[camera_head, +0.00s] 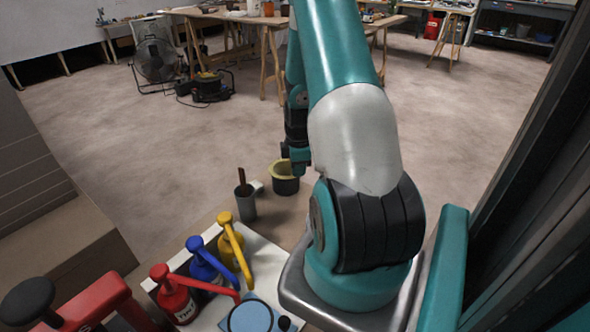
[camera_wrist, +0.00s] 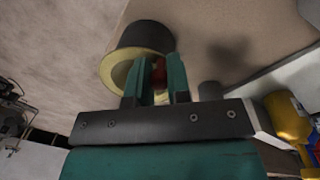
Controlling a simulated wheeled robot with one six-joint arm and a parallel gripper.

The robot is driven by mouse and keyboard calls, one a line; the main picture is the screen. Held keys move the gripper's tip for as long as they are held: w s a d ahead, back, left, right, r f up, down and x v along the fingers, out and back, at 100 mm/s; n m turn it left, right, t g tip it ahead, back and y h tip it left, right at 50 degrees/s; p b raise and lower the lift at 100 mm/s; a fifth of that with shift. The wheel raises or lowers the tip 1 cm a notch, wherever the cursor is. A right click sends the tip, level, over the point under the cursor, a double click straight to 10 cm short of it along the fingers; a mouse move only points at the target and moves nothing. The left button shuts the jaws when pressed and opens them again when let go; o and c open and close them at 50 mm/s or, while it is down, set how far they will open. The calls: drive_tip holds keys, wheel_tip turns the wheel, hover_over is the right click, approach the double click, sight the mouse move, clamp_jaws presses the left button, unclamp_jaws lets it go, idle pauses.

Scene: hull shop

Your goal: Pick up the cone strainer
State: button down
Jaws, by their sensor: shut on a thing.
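The cone strainer (camera_head: 280,166) shows as a pale yellow rim at the mouth of a dark round pot (camera_head: 286,187). In the wrist view the strainer's yellow rim (camera_wrist: 118,74) lies against the pot (camera_wrist: 142,36). My gripper (camera_head: 296,163) is at the right side of the rim in the head view. In the wrist view my gripper (camera_wrist: 157,65) has its two teal fingers at the rim, shut on the strainer. A small red part shows between the fingers. The cone's lower part is hidden, and I cannot tell whether it is lifted clear.
A grey cup (camera_head: 245,204) with a brown stick stands left of the pot. Yellow (camera_head: 231,238), blue (camera_head: 207,265) and red (camera_head: 175,298) pump bottles stand on a white tray (camera_head: 265,256) nearer me. A fan (camera_head: 156,58) stands far back. The floor beyond is open.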

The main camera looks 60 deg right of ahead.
wheel_tip(320, 180, up, 26)
drive_tip(key=p, duration=0.8)
drive_tip(key=shift+f, duration=0.2)
